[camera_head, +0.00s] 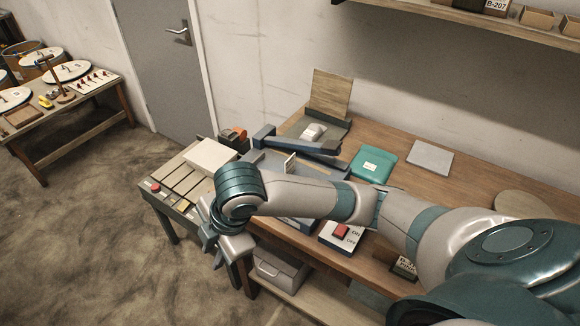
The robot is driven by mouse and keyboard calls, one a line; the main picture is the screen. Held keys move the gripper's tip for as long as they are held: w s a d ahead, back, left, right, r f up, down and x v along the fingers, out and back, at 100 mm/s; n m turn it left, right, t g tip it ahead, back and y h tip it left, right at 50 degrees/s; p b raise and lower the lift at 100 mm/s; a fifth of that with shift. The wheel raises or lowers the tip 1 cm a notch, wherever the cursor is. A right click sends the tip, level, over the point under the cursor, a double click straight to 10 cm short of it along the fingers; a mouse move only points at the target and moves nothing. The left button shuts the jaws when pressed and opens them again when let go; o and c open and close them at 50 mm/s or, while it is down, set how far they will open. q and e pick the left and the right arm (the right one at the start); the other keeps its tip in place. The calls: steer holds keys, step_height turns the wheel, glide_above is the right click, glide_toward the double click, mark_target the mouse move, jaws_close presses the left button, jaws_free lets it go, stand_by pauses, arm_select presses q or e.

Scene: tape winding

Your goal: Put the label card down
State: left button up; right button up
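My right arm reaches across the table from the right. My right gripper (210,230) hangs past the table's left front corner, pointing down and left. Its fingers are partly hidden by its own wrist, so I cannot tell whether they are open or shut, and no card shows in them. A small pale upright card (290,164) stands by the grey-blue machine (266,160); I cannot tell whether it is the label card. A teal flat box (372,166) bears a small white label. My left gripper is not in view.
A button box (341,234) with a red button sits near the front edge. A grey square plate (430,158) and a round wooden disc (522,205) lie on the wooden table (470,193). A dark sign (404,267) stands near the arm.

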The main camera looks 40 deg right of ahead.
steer(key=s+a+f+m+t+y, duration=0.1)
steer(key=s+f+m+y, duration=0.1)
steer(key=s+f+m, duration=0.4)
steer(key=s+d+f+m+h+b, duration=0.1)
steer(key=s+d+f+m+h, duration=0.1)
steer(key=s+d+f+m, duration=0.5)
steer(key=s+d+f+m+h, duration=0.25)
steer(key=s+d+f, duration=0.2)
steer(key=f, duration=0.55)
step_height(320, 180, down, 30)
steer(key=s+d+m+b, duration=0.1)
steer(key=s+b, duration=0.1)
steer(key=b, duration=0.3)
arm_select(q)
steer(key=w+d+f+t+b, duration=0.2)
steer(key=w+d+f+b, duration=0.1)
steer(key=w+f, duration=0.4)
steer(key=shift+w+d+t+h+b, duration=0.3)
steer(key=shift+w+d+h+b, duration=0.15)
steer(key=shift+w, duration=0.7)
arm_select(e)
steer(key=s+f, duration=0.5)
steer(key=f, duration=0.4)
steer(key=s+d+f, duration=0.1)
steer(key=s+f, duration=0.5)
steer(key=f, duration=0.3)
